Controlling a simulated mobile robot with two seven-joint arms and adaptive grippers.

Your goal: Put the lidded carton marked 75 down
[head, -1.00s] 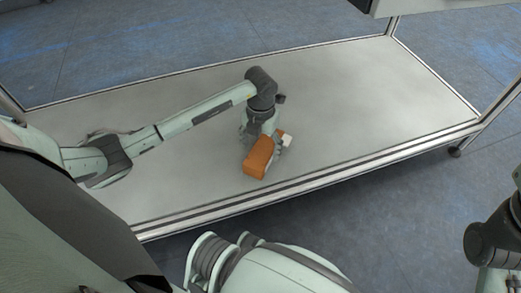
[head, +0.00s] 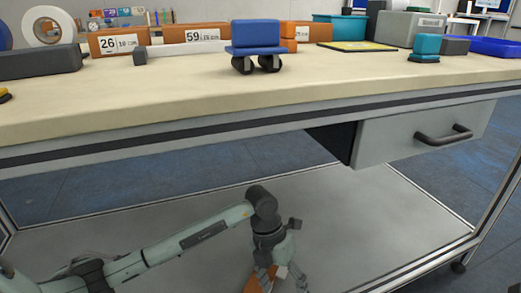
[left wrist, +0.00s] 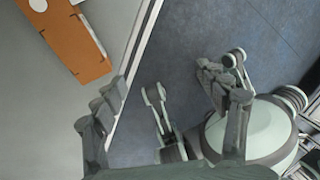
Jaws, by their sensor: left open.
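The orange carton (head: 258,280) shows at the bottom of the head view, partly hidden by my left gripper (head: 283,277). In the left wrist view the carton (left wrist: 75,42) lies at the upper left on the pale lower shelf, with a white round mark and a cut edge at the frame. Its number cannot be read. My left gripper (left wrist: 172,98) is open in that view, and the carton lies to the left of its fingers, apart from them. My right gripper is not in view.
The lower shelf (head: 370,215) has bare room to the right. Above it is the workbench top (head: 200,88) with orange cartons marked 26 (head: 118,41) and 59 (head: 200,37), and a blue wheeled item (head: 255,38). A grey drawer (head: 415,128) hangs under the bench.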

